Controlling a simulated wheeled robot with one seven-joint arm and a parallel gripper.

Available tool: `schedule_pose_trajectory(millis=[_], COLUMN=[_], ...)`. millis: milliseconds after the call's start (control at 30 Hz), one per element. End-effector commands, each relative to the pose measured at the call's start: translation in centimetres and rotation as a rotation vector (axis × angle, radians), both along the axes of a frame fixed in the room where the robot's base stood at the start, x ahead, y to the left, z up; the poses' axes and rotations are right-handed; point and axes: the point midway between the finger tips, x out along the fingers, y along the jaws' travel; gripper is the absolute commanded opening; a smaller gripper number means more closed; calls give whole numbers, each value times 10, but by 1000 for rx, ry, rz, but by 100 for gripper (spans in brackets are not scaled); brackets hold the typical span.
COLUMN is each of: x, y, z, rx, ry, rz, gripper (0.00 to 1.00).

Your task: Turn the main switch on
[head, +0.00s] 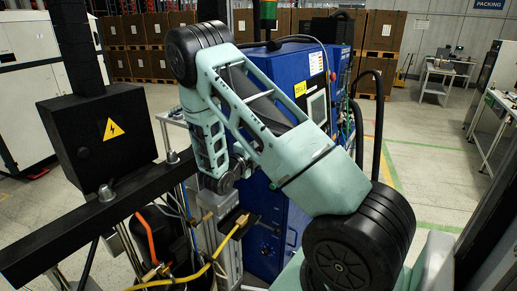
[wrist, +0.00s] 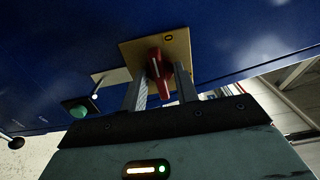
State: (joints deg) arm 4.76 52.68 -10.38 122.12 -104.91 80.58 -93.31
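In the wrist view the main switch is a red handle (wrist: 160,76) with a white line, on a yellow plate (wrist: 180,50) on a blue cabinet face. The handle stands nearly upright in the picture, its upper end near a dark round mark on the plate. My gripper (wrist: 161,78) is open, one finger on each side of the handle. I cannot tell whether the fingers touch it. In the head view the blue cabinet (head: 285,72) stands behind my arm, which hides the switch and my gripper.
A green button (wrist: 79,111) and a small white light (wrist: 95,97) sit left of the switch. In the head view a black box with a warning sign (head: 98,138) and a yellow hose (head: 190,279) are near my arm. Open floor (head: 430,165) lies at the right.

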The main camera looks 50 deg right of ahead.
Motion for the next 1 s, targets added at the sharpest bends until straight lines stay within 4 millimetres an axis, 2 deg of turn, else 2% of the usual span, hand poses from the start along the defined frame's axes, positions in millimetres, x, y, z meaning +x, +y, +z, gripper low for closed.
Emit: schedule_pose_trajectory(millis=[200, 267, 300, 333, 567, 1000], x=[0, 0, 0, 0, 0, 0], y=[0, 0, 0, 0, 0, 0], z=[0, 0, 0, 0, -1, -2], rx=[0, 0, 0, 0, 1, 24], ry=[0, 0, 0, 0, -19, -304], rz=[0, 0, 0, 0, 0, 1], gripper=[30, 16, 5, 0, 0, 0])
